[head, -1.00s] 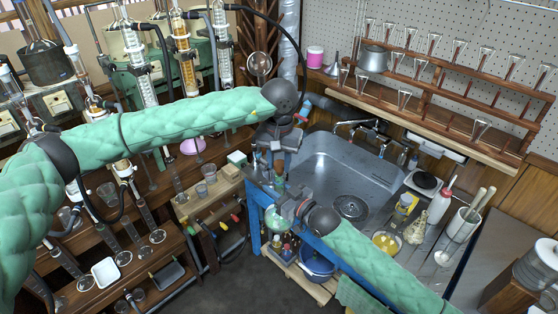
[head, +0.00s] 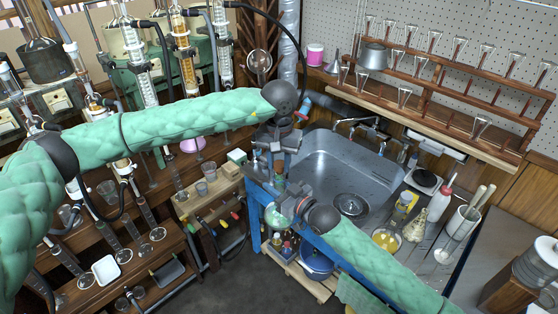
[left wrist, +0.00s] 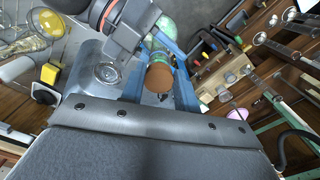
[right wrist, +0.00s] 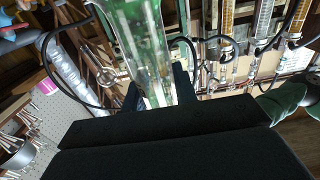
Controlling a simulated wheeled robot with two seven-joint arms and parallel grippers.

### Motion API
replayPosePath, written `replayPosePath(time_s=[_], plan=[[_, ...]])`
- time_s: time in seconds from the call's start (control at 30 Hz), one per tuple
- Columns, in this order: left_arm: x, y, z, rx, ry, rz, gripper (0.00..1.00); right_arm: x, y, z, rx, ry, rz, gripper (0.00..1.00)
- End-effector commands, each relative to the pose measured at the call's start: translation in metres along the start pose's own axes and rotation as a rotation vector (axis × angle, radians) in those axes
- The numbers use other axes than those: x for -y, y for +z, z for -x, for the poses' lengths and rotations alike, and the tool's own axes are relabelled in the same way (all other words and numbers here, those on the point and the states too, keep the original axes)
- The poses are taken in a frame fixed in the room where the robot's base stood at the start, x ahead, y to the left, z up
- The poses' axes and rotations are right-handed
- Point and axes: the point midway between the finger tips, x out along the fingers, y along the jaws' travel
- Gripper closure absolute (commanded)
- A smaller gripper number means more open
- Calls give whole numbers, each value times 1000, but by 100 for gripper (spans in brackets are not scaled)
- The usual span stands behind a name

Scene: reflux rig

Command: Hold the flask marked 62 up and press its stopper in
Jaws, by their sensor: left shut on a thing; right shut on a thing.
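The flask (right wrist: 150,55) is clear glass with a green tint. Its neck stands between the fingers of my right gripper (head: 288,202), which is shut on it and holds it up by the sink's left edge. No number is readable. The brown stopper (left wrist: 158,80) shows as a round disc between the fingers of my left gripper (head: 268,160), shut on it directly above the flask. The glass neck (left wrist: 160,58) shows right behind the stopper in the left wrist view. I cannot tell how deep the stopper sits.
A steel sink (head: 330,165) lies to the right of the grippers. A blue frame (head: 256,215) stands close below them, with a blue pot (head: 318,262) on a low shelf. A wooden rack (head: 212,190) with beakers is at the left.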

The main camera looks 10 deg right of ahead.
Motion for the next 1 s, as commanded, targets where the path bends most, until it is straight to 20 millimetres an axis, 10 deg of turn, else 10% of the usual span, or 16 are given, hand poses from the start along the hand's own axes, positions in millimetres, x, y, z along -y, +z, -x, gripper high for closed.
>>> replayPosePath(time_s=[0.57, 0.6, 0.73, 1.0], plan=[[0, 0, -2, 0, 0, 0, 91, 0, -1, 0, -2, 0, 0, 100], [0, 0, -2, 0, 0, 0, 67, 0, -1, 0, -2, 0, 0, 100], [0, 0, -2, 0, 0, 0, 44, 0, -1, 0, -2, 0, 0, 100], [0, 0, -2, 0, 0, 0, 44, 0, -1, 0, -2, 0, 0, 100]])
